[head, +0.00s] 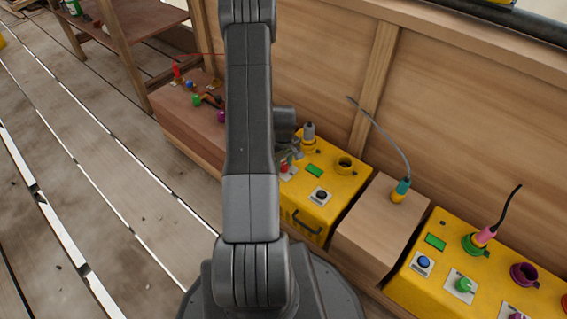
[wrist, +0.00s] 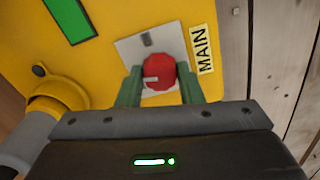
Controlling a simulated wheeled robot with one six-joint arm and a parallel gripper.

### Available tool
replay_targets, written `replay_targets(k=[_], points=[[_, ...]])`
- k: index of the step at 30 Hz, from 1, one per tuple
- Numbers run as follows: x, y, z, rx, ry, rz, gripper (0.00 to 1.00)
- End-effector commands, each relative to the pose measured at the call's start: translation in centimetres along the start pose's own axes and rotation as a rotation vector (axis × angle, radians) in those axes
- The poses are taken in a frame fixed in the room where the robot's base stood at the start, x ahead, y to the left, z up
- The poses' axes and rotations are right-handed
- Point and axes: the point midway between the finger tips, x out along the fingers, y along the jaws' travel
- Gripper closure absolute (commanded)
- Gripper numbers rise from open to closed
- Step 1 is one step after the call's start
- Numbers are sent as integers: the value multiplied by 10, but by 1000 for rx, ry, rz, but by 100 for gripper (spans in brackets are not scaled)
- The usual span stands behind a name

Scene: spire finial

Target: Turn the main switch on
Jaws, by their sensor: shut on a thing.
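The main switch is a red knob (wrist: 160,74) on a pale square plate (wrist: 139,50), beside a yellow label reading MAIN (wrist: 202,49) in the wrist view. A white pointer line on the knob points left in that view; a dark mark sits on the plate above the knob. My gripper (wrist: 159,70) has its two green fingers on either side of the knob, shut on it. In the head view the red knob (head: 284,168) is on the yellow box (head: 310,220), partly hidden by my arm and gripper.
The yellow box also carries a green panel (head: 314,170), a button (head: 320,195), a grey plug (head: 308,132) and an empty socket (head: 345,163). A wooden block (head: 380,225) and a second yellow box (head: 450,285) stand to the right. A wooden wall rises behind.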

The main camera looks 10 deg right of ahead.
Motion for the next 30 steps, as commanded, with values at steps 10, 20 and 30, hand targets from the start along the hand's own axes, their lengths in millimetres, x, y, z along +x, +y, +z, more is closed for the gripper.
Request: replay_targets(k=[10, 20, 30], points=[[0, 0, 0, 324, 0, 0, 90], [0, 0, 0, 638, 0, 0, 90], [0, 0, 0, 957, 0, 0, 90]])
